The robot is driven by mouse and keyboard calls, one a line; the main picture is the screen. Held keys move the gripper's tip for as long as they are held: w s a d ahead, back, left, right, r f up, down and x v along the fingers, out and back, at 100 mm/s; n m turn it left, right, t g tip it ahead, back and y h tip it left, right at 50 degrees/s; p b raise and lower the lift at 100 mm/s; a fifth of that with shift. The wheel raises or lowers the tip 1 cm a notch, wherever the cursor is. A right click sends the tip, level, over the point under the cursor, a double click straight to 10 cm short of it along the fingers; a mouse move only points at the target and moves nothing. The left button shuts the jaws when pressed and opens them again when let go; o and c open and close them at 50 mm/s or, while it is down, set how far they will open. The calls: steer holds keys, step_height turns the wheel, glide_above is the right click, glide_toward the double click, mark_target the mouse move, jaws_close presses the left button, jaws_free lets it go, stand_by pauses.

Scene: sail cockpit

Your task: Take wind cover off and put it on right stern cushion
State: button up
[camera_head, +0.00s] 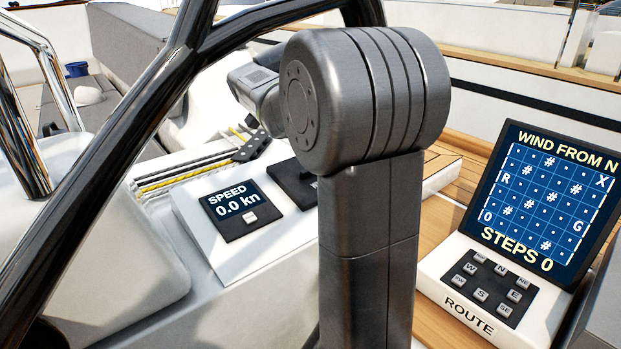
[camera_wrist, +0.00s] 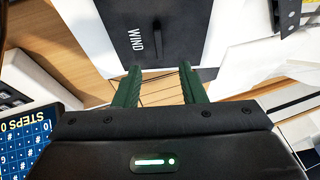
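The wind cover (camera_wrist: 185,50) is a dark flat panel marked WIND with a small raised grip in its middle. It lies on the white console (camera_head: 215,235). In the head view the cover (camera_head: 290,180) is right of the speed display and partly hidden by my arm. My gripper (camera_wrist: 159,72) shows two green fingers spread apart with nothing between them. The fingertips are by the cover's near edge, apart from its grip; their height above it is unclear.
A speed display (camera_head: 232,207) reads 0.0 kn. Coloured ropes (camera_head: 190,172) run to a black fitting behind it. A route screen (camera_head: 545,200) with a keypad (camera_head: 490,290) stands at right. A dark wheel rim (camera_head: 110,165) and steel rails (camera_head: 25,135) cross the left.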

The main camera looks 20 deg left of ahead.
steer(key=b+x, duration=0.1)
steer(key=x, duration=0.3)
steer(key=shift+w+f, duration=0.15)
steer(key=shift+f, duration=0.15)
steer(key=x, duration=0.1)
steer(key=b+x, duration=0.1)
steer(key=x, duration=0.1)
steer(key=b+x, duration=0.1)
steer(key=x, duration=0.1)
steer(key=shift+w+d+f, duration=0.1)
steer(key=shift+w+d, duration=0.1)
steer(key=shift+d, duration=0.05)
jaws_close()
